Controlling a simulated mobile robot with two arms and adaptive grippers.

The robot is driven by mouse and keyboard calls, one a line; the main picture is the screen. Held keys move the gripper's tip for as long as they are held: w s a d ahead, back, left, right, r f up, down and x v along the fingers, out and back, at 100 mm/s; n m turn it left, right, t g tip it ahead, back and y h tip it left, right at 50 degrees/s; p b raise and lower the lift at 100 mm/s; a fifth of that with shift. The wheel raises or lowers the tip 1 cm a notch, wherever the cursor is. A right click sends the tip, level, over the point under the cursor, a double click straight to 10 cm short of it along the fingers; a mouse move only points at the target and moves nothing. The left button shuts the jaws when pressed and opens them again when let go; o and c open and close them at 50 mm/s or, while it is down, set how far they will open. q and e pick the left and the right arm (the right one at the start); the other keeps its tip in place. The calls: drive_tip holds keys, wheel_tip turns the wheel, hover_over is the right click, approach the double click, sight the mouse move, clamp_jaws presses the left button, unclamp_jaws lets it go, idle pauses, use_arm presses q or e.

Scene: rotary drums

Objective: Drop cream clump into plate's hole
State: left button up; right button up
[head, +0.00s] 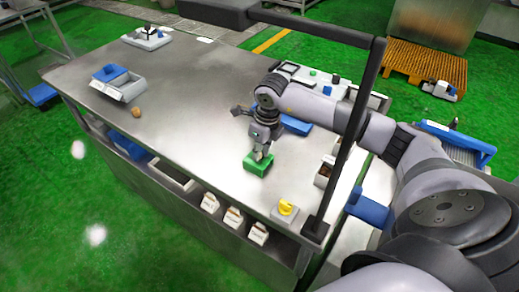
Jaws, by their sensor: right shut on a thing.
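My right gripper (262,152) points down over the metal table (190,110), at a small green block (257,165). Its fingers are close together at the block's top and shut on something. What they hold is too small and too covered to make out. I cannot pick out the cream clump for certain. A small round tan-brown lump (136,112) lies on the table at the left, away from the gripper. I cannot make out a plate with a hole; the top of the green block is partly hidden by the fingers. My left gripper is not in view.
A grey tray with a blue item (118,84) stands at the left. A yellow knob on a pale base (286,209) sits near the front edge. A dark upright post (345,140) rises at the right. Cartons (233,217) stand on the shelf below. The table's middle is clear.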

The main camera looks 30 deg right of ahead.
drive_tip(key=o, duration=0.8)
drive_tip(key=shift+o, duration=0.2)
wheel_tip(320, 180, up, 12)
drive_tip(key=s, duration=0.1)
drive_tip(key=shift+s+d, duration=0.35)
drive_tip(key=shift+f, duration=0.1)
